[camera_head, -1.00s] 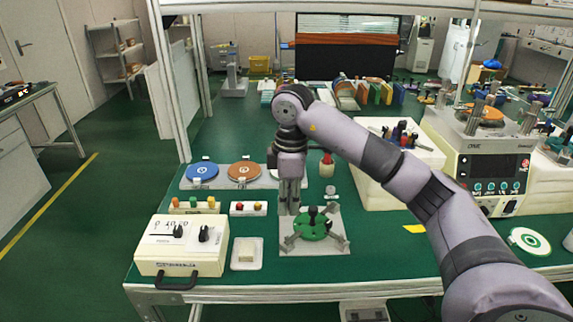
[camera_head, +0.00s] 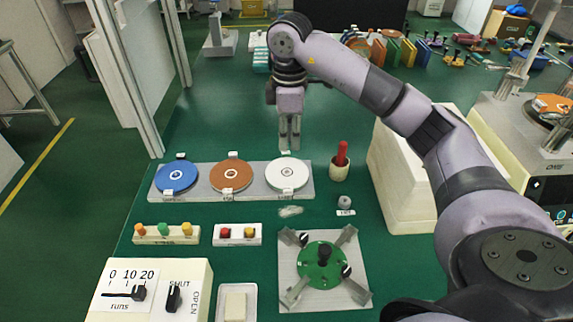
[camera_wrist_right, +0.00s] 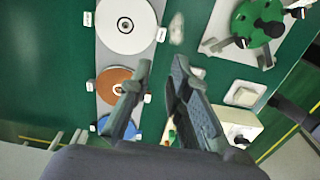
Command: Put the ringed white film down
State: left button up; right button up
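A white disc-shaped film (camera_head: 288,173) with a small ring at its centre lies flat at the right end of a grey rack (camera_head: 205,193), beside an orange-brown disc (camera_head: 231,175) and a blue disc (camera_head: 176,177). The white film also shows in the wrist view (camera_wrist_right: 126,22), clear of the fingers. My right gripper (camera_head: 289,147) points down, apart from the film and above its far edge in the head view. In the wrist view its fingers (camera_wrist_right: 160,64) are spread with nothing between them. My left gripper is not in view.
A small clear scrap (camera_head: 290,211) lies in front of the rack. A green disc (camera_head: 323,266) sits on a clamp plate nearer me. A red-handled tool (camera_head: 341,160) stands in a cup to the right.

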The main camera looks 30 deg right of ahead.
notch_tip(320, 180, down, 5)
send_over(288, 188)
notch_tip(288, 188, down, 5)
jog(key=shift+s+f+p, duration=0.1)
jog(key=shift+s+p, duration=0.05)
jog(key=shift+p, duration=0.3)
jog(key=shift+f, duration=0.75)
notch_tip(288, 188, down, 4)
jog(key=shift+r+p, duration=0.15)
jog(key=shift+p, duration=0.4)
jog(key=shift+f, duration=0.45)
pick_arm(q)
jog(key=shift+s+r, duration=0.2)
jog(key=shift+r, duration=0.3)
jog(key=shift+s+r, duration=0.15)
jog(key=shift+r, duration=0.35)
pick_arm(e)
jog(key=shift+c, duration=0.4)
grip_shut()
